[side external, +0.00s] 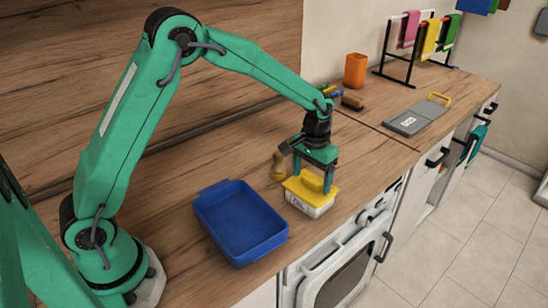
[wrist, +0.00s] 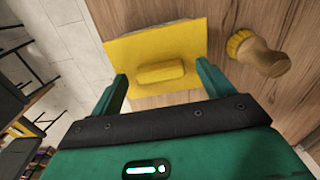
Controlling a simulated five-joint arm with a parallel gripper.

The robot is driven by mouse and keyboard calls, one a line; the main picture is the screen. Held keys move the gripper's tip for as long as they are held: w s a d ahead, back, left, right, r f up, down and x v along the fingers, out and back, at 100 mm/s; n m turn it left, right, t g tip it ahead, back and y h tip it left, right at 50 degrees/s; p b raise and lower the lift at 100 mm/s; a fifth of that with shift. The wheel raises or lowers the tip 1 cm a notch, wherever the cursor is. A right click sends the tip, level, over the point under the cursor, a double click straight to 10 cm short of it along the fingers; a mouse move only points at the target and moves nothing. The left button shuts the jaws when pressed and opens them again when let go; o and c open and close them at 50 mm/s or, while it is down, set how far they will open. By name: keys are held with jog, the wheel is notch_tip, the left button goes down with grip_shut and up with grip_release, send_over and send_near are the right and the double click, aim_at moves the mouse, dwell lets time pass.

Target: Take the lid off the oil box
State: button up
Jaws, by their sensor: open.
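The oil box (side external: 309,205) is a white box with dark lettering on its front, standing on the wooden counter near its front edge. Its yellow lid (side external: 299,190) lies on top of it and has a raised yellow handle block. In the wrist view the lid (wrist: 140,47) is seen from above, with the handle (wrist: 160,73) near its middle. My gripper (side external: 313,184) is right above the box, its fingers pointing down. In the wrist view my gripper (wrist: 160,82) is open, with one finger on each side of the handle and visible gaps between.
A blue tray (side external: 203,207) lies left of the box. A wooden brush or knob-like tool (side external: 278,168) stands close behind the box. A grey board with a yellow handle (side external: 410,121), an orange cup (side external: 355,70) and a rack of cloths (side external: 409,42) are farther right.

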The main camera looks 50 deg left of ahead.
aim_at(312, 181)
dwell(0.4)
jog(key=c, duration=1.1)
jog(key=shift+o, duration=0.2)
jog(key=shift+r, duration=0.1)
jog(key=shift+r, duration=0.5)
notch_tip(312, 181, up, 3)
jog(key=shift+s+d+r, duration=0.1)
jog(key=shift+d, duration=0.05)
jog(key=s+d+r, duration=0.6)
jog(key=s+d, duration=0.1)
jog(key=d, duration=0.1)
jog(key=shift+d+r, duration=0.3)
jog(key=shift+d, duration=0.1)
jog(key=shift+r, duration=0.15)
jog(key=shift+r, duration=1.35)
